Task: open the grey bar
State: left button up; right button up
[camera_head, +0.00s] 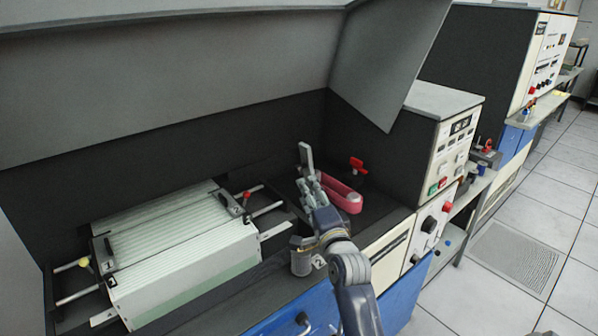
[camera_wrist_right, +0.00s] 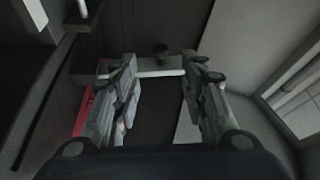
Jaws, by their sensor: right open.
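The grey bar (camera_head: 305,157) is a short, light grey piece standing up inside the dark machine bay, just beyond my right gripper. My right gripper (camera_head: 309,183) reaches over the bay's front edge toward it. In the right wrist view, what looks like the same bar (camera_wrist_right: 158,73) lies crosswise near the fingertips of the open gripper (camera_wrist_right: 163,64). I cannot tell whether the fingers touch it. My left gripper is not in view.
A ribbed white card unit (camera_head: 185,262) fills the left. A grey hood (camera_head: 170,75) overhangs the bay.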

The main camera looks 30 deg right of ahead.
aim_at(299, 172)
jog(key=x, duration=0.3)
jog(key=p+x, duration=0.1)
jog(key=shift+w+r, duration=0.15)
jog(key=shift+r, duration=0.1)
jog(key=x, duration=0.2)
jog(key=shift+w+d+f+p, duration=0.1)
jog(key=shift+w+f+p, duration=0.1)
jog(key=shift+w+p, duration=0.15)
jog(key=shift+w+d+r, duration=0.1)
jog(key=shift+w+d, duration=0.1)
jog(key=shift+w, duration=0.6)
jog(key=shift+c, duration=0.2)
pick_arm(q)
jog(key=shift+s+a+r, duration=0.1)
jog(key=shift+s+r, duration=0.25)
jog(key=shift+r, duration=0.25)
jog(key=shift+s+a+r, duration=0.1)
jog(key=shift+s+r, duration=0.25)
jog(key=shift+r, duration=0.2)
pick_arm(e)
grip_shut()
